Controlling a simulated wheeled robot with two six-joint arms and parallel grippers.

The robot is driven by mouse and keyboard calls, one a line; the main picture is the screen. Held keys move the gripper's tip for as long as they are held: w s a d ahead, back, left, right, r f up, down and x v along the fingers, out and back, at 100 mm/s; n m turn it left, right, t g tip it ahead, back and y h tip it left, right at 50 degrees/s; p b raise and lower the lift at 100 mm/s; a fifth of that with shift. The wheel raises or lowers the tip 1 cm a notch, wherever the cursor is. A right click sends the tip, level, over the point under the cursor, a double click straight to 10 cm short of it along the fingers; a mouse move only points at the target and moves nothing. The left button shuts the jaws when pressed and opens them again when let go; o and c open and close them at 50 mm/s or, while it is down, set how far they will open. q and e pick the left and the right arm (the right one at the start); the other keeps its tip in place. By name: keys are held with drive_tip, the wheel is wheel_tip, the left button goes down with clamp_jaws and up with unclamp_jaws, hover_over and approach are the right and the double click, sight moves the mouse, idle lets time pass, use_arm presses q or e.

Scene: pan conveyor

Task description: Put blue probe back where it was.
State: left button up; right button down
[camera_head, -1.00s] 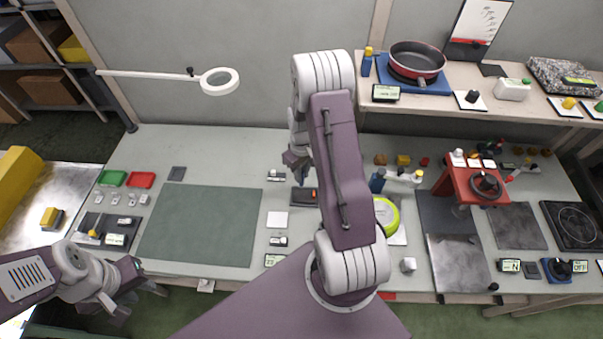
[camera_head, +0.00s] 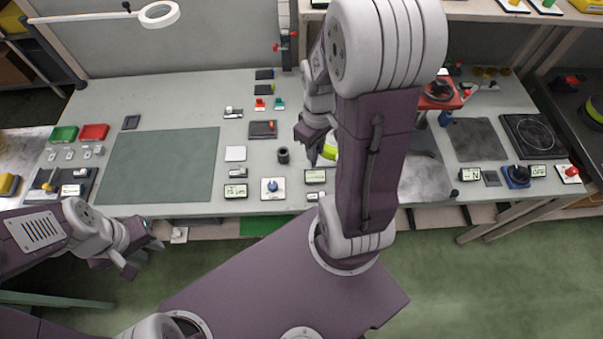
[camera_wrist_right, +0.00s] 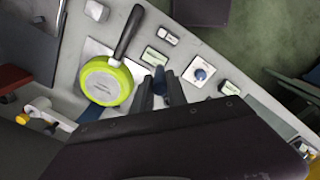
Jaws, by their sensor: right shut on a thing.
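My right gripper (camera_head: 313,150) is above the right half of the bench and partly hidden by my own arm. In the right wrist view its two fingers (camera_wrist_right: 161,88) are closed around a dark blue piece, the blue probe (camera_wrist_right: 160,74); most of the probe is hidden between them. The fingers are beside the lime-green pan (camera_wrist_right: 106,82), which shows only partly in the head view (camera_head: 330,150). My left gripper (camera_head: 143,256) is empty with its fingers apart, in front of the bench's left front edge.
A blue knob on a white plate (camera_head: 271,186) sits between small displays (camera_head: 236,191) and (camera_head: 315,176) near the front edge. A dark cup (camera_head: 283,155) stands behind it. A green mat (camera_head: 160,165) lies clear at left. A red stand (camera_head: 440,98) is at right.

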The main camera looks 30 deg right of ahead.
drive_tip(key=shift+w+d+f, duration=0.1)
drive_tip(key=shift+w+f, duration=0.05)
drive_tip(key=shift+w, duration=0.25)
drive_tip(key=shift+w+a+f, duration=0.5)
drive_tip(key=shift+w+f, duration=1.35)
drive_tip(key=shift+w, duration=0.15)
drive_tip(key=shift+w+a+f, duration=0.5)
drive_tip(key=shift+w+f, duration=1.3)
drive_tip(key=shift+w, duration=0.25)
drive_tip(key=shift+w+a+f, duration=0.5)
drive_tip(key=shift+w+f, duration=1.35)
drive_tip(key=shift+w, duration=0.15)
drive_tip(key=shift+s, duration=0.1)
